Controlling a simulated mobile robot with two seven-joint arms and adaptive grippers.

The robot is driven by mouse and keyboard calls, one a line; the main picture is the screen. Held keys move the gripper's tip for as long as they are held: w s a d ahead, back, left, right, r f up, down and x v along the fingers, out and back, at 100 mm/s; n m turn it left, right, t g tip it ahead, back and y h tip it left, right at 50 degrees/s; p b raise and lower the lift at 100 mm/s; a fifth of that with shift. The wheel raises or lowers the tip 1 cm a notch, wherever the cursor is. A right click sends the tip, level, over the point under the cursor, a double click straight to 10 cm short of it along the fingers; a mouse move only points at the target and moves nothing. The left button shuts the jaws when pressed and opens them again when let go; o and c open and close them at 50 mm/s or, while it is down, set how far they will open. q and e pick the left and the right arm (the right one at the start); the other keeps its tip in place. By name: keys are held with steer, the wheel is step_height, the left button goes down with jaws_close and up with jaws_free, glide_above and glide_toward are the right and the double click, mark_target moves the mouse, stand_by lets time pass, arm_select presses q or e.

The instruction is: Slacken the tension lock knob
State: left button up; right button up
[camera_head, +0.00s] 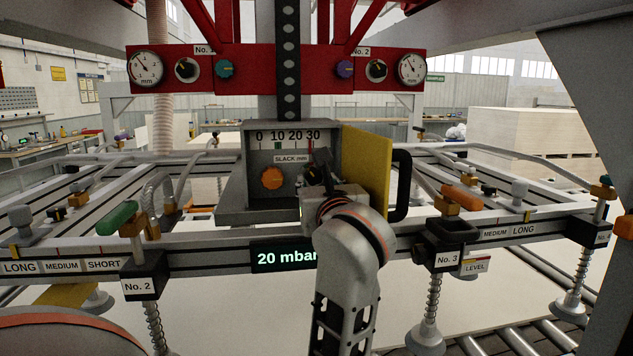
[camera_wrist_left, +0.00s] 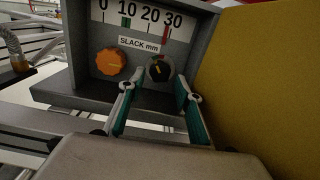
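A grey box (camera_head: 231,185) with a "SLACK mm" scale, opened by a yellow door (camera_head: 367,165), holds two knobs. The orange lobed knob (camera_head: 271,178) is at the left; it also shows in the left wrist view (camera_wrist_left: 110,62). A round black knob (camera_wrist_left: 160,68) with a yellow mark is to its right, mostly hidden behind my gripper in the head view. No label tells which is the tension lock. My left gripper (camera_wrist_left: 158,88) is open, its teal-padded fingers on either side of and just in front of the black knob; contact is unclear. My right gripper is out of view.
The yellow door with its black handle (camera_head: 400,185) stands close to the right of my left gripper. A rail with a "20 mbar" display (camera_head: 284,257) runs below the box. Suction cups and levers, such as a green one (camera_head: 116,218), stand along the rail.

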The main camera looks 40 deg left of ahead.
mark_target(314, 176)
arm_select(q)
steer(key=shift+x, duration=1.25)
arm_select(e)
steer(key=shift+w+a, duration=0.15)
arm_select(q)
steer(key=c, duration=0.8)
steer(key=shift+b, duration=0.45)
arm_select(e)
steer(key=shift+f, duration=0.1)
